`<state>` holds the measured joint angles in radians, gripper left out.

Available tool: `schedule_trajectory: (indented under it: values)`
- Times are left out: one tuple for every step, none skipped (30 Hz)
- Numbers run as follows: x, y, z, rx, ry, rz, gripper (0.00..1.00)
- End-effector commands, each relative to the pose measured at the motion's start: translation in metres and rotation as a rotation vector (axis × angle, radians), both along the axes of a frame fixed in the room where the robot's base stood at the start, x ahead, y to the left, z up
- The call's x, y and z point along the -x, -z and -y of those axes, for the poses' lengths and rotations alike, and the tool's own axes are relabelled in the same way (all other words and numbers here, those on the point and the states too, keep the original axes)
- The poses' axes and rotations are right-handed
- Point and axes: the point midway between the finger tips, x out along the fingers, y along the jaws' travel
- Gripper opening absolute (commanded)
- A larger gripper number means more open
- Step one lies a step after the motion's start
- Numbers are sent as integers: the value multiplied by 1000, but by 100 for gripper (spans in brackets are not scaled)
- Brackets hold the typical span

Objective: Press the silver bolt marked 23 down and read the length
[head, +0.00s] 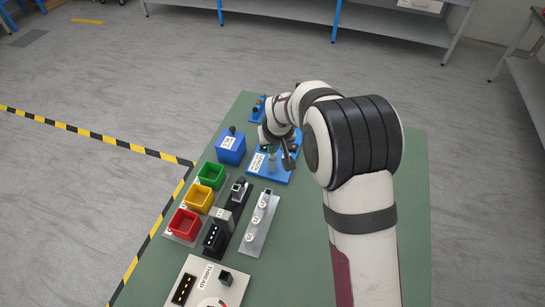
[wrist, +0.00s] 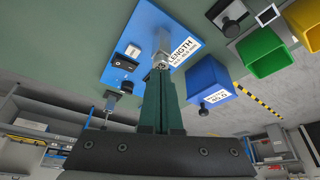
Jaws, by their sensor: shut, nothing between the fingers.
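The silver bolt (wrist: 163,42) stands upright in the blue LENGTH station (wrist: 140,25); part of its mark, a 3, shows on its head in the wrist view. In the head view the bolt (head: 272,163) stands on the station (head: 283,177) near the back of the table. My gripper (wrist: 160,72) is shut and empty, its dark green fingertips right at the bolt's head. I cannot tell whether they touch it. It also shows in the head view (head: 287,163). The station's small dark display (wrist: 124,64) shows no reading I can make out.
A blue box (head: 231,151) with a black knob stands left of the station. Green (head: 212,176), yellow (head: 199,199) and red (head: 186,225) bins stand nearer. A pale rack (head: 256,240) holds white-topped pieces. The THREAD station (head: 202,272) is at the front. The green table's right side is clear.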

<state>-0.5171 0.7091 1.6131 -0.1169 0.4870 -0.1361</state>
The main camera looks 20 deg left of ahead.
Motion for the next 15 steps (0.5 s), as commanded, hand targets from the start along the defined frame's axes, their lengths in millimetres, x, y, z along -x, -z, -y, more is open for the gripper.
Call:
schedule_trajectory:
  values:
    - [-1, -6, 0, -2, -1, 4, 0]
    - [-1, -9, 0, -1, -1, 3, 0]
    - [-1, -12, 0, -1, 0, 2, 0]
    - [-1, -16, 0, -2, 0, 3, 0]
    - [-1, -19, 0, -2, 0, 3, 0]
    - [0, -23, 0, -2, 1, 2, 0]
    - [0, -25, 0, -2, 1, 2, 0]
    - [0, -28, 0, -2, 0, 3, 0]
    - [0, -32, 0, -1, 1, 2, 0]
    - [0, -35, 0, -2, 0, 3, 0]
    - [-1, -38, 0, -1, -1, 3, 0]
    - [0, -42, 0, -2, 0, 3, 0]
    - [0, -45, 0, -1, -1, 3, 0]
    - [0, -48, 0, -1, -1, 3, 0]
    - [-1, -52, 0, -2, 0, 3, 0]
